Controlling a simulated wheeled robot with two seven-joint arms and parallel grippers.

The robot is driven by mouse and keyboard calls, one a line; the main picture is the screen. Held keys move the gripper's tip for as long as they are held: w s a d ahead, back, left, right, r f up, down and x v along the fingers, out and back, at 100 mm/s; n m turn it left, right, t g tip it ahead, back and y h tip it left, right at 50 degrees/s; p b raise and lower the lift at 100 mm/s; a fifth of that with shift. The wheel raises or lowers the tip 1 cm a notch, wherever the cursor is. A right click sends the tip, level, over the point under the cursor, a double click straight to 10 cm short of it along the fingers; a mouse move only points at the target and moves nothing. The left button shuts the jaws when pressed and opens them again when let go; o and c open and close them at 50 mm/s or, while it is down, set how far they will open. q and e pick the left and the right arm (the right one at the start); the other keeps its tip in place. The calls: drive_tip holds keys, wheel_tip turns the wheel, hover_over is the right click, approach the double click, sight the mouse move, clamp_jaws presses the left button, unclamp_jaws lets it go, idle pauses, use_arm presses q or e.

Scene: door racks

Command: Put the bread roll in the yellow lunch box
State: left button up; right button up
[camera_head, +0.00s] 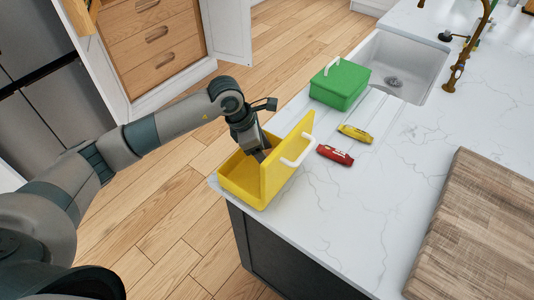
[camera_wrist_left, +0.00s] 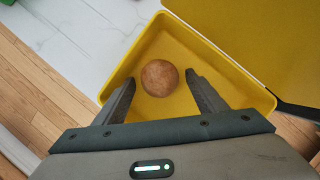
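The yellow lunch box (camera_head: 238,187) stands open at the counter's near left corner, its lid (camera_head: 274,180) with a white handle raised upright on the right. The round brown bread roll (camera_wrist_left: 159,78) lies inside the yellow lunch box (camera_wrist_left: 205,58) in the left wrist view. My left gripper (camera_head: 262,153) reaches down into the box. In the wrist view the fingers of my left gripper (camera_wrist_left: 160,77) stand apart on both sides of the roll, with a gap at each side. In the head view the roll cannot be made out clearly. My right gripper is not in view.
A closed green lunch box (camera_head: 340,84) stands farther back by the sink (camera_head: 400,65). A red item (camera_head: 335,155) and a yellow item (camera_head: 355,133) lie right of the lid. A wooden board (camera_head: 480,235) lies at the right. The front middle counter (camera_head: 360,215) is clear.

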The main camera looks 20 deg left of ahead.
use_arm(q)
drive_tip(key=shift+r, duration=0.25)
drive_tip(key=shift+a+r, duration=0.2)
drive_tip(key=shift+r, duration=0.1)
drive_tip(key=b+v, duration=0.3)
drive_tip(key=v, duration=0.8)
drive_tip(key=shift+b, duration=0.35)
